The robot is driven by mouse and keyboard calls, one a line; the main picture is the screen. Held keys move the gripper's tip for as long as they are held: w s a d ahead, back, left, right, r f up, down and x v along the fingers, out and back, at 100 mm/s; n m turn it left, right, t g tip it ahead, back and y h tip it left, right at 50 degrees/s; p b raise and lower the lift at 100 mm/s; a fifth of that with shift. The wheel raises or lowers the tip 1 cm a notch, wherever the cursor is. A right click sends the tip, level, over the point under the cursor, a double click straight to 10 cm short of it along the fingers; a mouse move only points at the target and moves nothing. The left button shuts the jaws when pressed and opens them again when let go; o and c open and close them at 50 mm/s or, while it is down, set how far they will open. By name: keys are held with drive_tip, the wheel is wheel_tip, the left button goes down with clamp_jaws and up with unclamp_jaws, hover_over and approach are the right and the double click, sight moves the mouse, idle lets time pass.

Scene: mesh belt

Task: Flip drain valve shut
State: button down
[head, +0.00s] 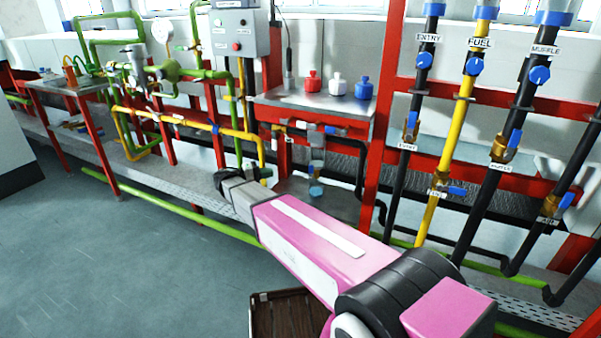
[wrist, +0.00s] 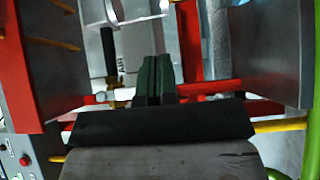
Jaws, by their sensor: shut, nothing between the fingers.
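My gripper (head: 262,172) is at the end of my pink arm, in the middle of the head view, in front of and below the steel-topped bench. In the wrist view its dark green fingers (wrist: 155,80) are together, with nothing between them. Under the bench top, a horizontal pipe run carries a red and white valve part (head: 315,128) and a small label (head: 289,140), too small to read. I cannot tell for certain that this is the drain valve. In the wrist view a brass fitting (wrist: 118,98) on a black pipe stands left of the fingers, apart from them.
Red, white and blue bottles stand on the bench top (head: 285,98). Labelled pipes with blue-handled valves (head: 474,66) stand at right. A grey control box (head: 236,32) hangs above green and yellow pipes at left. A brown crate (head: 285,296) is on the floor; open floor lies left.

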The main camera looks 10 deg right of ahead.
approach(311, 173)
drive_tip(key=w+d, duration=0.4)
drive_tip(key=d, duration=0.1)
drive_tip(key=shift+s+d+r, duration=0.35)
drive_tip(key=shift+s+d, duration=0.15)
drive_tip(key=shift+d, duration=0.05)
drive_tip(key=shift+w, duration=0.1)
idle(0.3)
